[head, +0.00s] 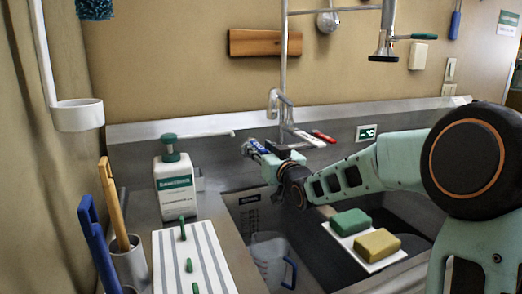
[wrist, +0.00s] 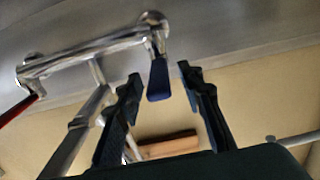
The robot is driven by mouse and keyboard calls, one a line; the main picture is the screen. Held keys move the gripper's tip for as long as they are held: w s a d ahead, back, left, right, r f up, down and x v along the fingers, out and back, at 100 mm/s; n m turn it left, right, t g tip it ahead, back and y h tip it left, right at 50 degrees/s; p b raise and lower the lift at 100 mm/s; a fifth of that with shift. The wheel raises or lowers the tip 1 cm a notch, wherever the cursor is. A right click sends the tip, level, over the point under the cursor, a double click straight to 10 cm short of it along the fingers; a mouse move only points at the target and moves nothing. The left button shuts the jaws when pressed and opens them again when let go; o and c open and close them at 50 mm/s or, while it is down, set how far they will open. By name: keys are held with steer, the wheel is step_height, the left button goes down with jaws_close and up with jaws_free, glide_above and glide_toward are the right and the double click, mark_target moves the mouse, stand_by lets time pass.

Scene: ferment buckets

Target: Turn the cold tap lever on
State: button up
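The cold tap lever (wrist: 158,82) is a blue-tipped handle at one end of the chrome mixer tap (wrist: 92,48). In the wrist view it lies between the two fingers of my gripper (wrist: 160,74), with a gap visible on each side. My gripper is open and holds nothing. In the head view my gripper (head: 262,153) is at the tap's left end, where the fingers partly hide the blue lever. The red lever (head: 323,136) is at the tap's right end, and it also shows in the wrist view (wrist: 18,110).
A white soap bottle (head: 175,184) stands left of the sink. A measuring jug (head: 270,262) is in the basin below my gripper. Green (head: 350,222) and yellow (head: 377,245) sponges lie on a white tray under my arm. The tap's riser pipe (head: 284,60) rises behind.

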jaws_close()
stand_by(0.3)
